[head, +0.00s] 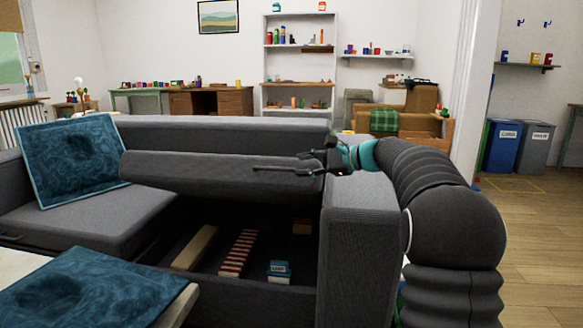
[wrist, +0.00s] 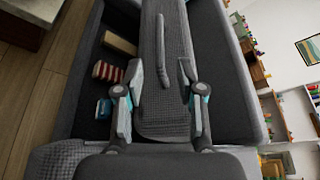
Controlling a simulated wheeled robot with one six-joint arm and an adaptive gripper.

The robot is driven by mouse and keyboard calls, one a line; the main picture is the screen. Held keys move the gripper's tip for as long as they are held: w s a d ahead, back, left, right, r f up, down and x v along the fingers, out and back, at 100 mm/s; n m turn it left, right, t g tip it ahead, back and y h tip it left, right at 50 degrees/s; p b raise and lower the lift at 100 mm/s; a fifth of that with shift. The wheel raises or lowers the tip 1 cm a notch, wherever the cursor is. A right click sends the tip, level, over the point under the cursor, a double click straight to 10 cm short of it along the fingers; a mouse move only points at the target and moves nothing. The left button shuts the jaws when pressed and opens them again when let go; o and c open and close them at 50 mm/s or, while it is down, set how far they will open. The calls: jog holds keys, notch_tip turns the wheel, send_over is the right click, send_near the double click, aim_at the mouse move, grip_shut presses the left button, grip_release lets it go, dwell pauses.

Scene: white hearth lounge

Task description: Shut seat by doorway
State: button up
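The grey seat lid (head: 200,172) nearest the doorway is tilted up, with its front edge raised over an open storage box (head: 300,255) in the sofa. A thin dark bar handle (head: 280,169) runs along the lid's front face; it also shows in the wrist view (wrist: 163,50). My gripper (head: 322,160) is at the right end of the lid, close to the handle's near end. In the wrist view my gripper (wrist: 160,82) has its fingers spread, with lid and handle end between them. I cannot tell whether they touch.
Inside the box lie a beige block (head: 196,247), a red-and-white striped item (head: 238,253) and a blue box (head: 280,271). The sofa's right arm (head: 357,240) stands beside the opening. A blue cushion (head: 77,158) leans on the closed left seat (head: 90,220). Open floor (head: 525,230) lies right.

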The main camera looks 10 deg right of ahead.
jog(key=shift+s+d+r, duration=0.15)
jog(key=shift+s+d, duration=0.15)
jog(key=shift+d, duration=0.15)
